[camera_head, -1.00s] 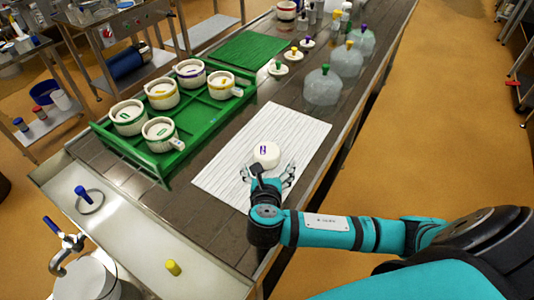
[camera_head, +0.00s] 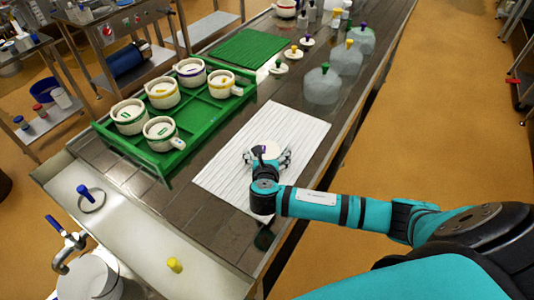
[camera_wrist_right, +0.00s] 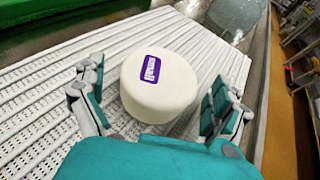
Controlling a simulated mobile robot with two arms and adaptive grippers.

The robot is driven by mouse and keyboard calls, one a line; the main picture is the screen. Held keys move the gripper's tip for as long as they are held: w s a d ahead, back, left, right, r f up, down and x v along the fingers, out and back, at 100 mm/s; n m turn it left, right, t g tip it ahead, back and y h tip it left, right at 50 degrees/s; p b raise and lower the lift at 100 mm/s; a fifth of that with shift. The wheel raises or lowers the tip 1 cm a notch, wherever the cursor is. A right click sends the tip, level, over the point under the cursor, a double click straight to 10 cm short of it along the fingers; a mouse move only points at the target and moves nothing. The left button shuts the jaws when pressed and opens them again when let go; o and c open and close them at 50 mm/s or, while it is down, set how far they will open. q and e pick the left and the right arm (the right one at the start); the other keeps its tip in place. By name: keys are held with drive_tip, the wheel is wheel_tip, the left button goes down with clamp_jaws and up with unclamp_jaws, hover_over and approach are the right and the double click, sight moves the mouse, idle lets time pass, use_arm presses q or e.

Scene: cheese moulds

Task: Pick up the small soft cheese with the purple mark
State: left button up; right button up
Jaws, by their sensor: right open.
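The small soft cheese (camera_wrist_right: 158,88) is a white round with a purple mark on its top. It sits on the white slatted mat (camera_head: 300,130) and also shows in the head view (camera_head: 268,147), partly hidden by my gripper. My right gripper (camera_head: 268,157) is open at the cheese's near side. In the right wrist view, its fingers (camera_wrist_right: 158,98) stand to the left and right of the cheese, with gaps on both sides. The left gripper is not in view.
A green tray (camera_head: 203,122) with several white moulds stands left of the mat. A green mat (camera_head: 248,48), small lids with knobs (camera_head: 278,68) and clear domes (camera_head: 322,86) lie farther back.

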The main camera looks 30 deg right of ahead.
sight(267, 152)
drive_tip(key=c, duration=1)
drive_tip(key=shift+o, duration=0.2)
drive_tip(key=shift+r, duration=0.1)
drive_tip(key=shift+r, duration=0.6)
wheel_tip(267, 152, up, 2)
drive_tip(key=shift+w+r, duration=0.1)
drive_tip(key=shift+r, duration=0.1)
drive_tip(key=s+a, duration=0.2)
drive_tip(key=s, duration=0.3)
drive_tip(key=s+a+r+b, duration=0.1)
drive_tip(key=s+a, duration=0.1)
drive_tip(key=s, duration=0.3)
drive_tip(key=s+a+b, duration=0.1)
drive_tip(key=s+a, duration=0.1)
drive_tip(key=s, duration=0.3)
drive_tip(key=shift+a+r, duration=0.15)
drive_tip(key=shift+w, duration=0.1)
